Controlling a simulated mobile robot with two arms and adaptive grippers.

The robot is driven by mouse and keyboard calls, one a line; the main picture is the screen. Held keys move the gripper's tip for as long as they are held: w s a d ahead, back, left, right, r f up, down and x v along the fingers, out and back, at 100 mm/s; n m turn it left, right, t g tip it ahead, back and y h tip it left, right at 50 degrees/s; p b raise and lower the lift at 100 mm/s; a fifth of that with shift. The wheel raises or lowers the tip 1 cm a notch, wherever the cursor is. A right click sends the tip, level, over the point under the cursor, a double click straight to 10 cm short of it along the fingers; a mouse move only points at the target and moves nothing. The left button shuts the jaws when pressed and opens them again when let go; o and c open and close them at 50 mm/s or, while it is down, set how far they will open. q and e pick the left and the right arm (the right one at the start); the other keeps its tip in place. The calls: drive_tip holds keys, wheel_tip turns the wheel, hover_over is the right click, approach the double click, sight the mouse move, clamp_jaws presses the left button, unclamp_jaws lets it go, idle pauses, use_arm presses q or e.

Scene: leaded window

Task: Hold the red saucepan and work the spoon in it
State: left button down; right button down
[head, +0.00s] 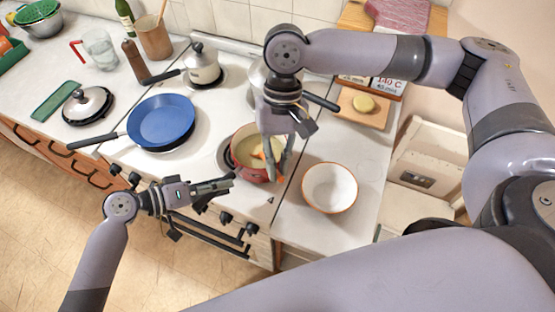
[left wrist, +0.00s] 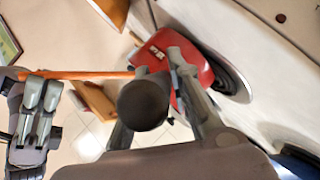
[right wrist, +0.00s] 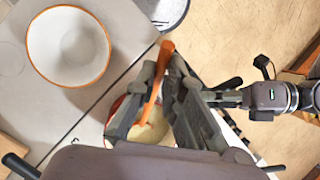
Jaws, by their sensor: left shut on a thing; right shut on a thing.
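The red saucepan (head: 246,172) sits on the hob near the front edge, with pale yellow contents (right wrist: 150,131). Its red side (left wrist: 198,72) and the end of its dark handle (left wrist: 144,102) show in the left wrist view. My left gripper (head: 228,183) is shut on that handle, from the front of the stove. My right gripper (head: 273,172) is above the saucepan, shut on the orange spoon (right wrist: 150,88). The spoon's lower end is inside the pan. In the left wrist view the spoon (left wrist: 95,75) stretches across toward my right gripper. The fingers hide part of the spoon.
A white bowl with an orange rim (head: 330,187) stands on the counter right of the saucepan. A blue frying pan (head: 162,121) is to the left. A board (head: 362,119) lies at the back right.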

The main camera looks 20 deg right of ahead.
drive_tip(key=shift+w+d, duration=0.15)
drive_tip(key=shift+w, duration=1.8)
idle(0.6)
drive_tip(key=shift+s, duration=0.35)
wheel_tip(320, 180, up, 12)
drive_tip(key=shift+f, duration=0.2)
idle(1.5)
idle(0.4)
